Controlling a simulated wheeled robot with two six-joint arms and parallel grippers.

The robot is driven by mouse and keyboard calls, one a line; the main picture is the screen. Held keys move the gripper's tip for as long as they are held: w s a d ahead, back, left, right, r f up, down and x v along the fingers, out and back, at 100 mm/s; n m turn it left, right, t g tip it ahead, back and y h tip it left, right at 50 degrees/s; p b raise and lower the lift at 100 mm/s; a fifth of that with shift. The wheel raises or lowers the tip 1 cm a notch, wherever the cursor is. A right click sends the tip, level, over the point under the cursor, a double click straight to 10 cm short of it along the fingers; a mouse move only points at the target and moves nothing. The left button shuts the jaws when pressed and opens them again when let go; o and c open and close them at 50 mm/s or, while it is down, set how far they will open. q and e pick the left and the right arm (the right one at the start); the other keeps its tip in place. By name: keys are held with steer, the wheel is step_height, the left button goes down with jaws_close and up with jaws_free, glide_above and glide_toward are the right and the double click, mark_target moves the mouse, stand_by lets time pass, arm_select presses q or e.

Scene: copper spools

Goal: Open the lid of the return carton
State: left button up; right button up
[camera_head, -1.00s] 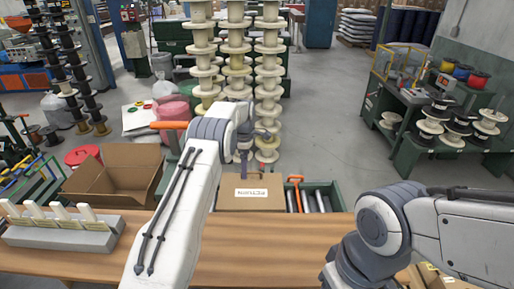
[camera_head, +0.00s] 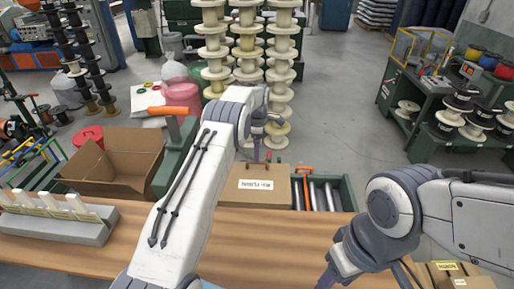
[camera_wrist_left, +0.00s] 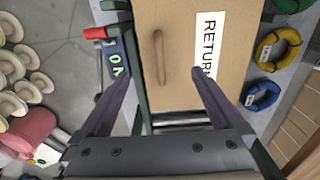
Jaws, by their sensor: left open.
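The return carton (camera_head: 262,197) is a brown box with its top closed and a white label on it. It stands beyond the wooden bench. In the left wrist view its lid (camera_wrist_left: 178,92) fills the upper middle, with the RETURN label (camera_wrist_left: 208,42) and a tan, elongated grip or slot (camera_wrist_left: 158,57). My left gripper (camera_wrist_left: 159,74) is open and empty, its two dark fingers either side of that grip in the picture. In the head view the left gripper (camera_head: 258,150) is small, over the carton's far side. Contact cannot be told. My right gripper is out of frame below.
An open, empty-looking carton (camera_head: 115,165) stands left of the return carton. Tall stacks of cream spools (camera_head: 245,60) rise behind. The wooden bench (camera_head: 265,235) is mostly clear in the middle.

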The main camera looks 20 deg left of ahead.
arm_select(q)
steer(key=shift+f+b, duration=0.7)
steer(key=shift+f, duration=0.85)
steer(key=shift+a+f+b, duration=0.1)
steer(key=shift+f+b, duration=1.3)
steer(key=shift+f, duration=0.6)
jaws_close()
steer(key=shift+s+r, duration=0.1)
steer(key=shift+r, duration=0.05)
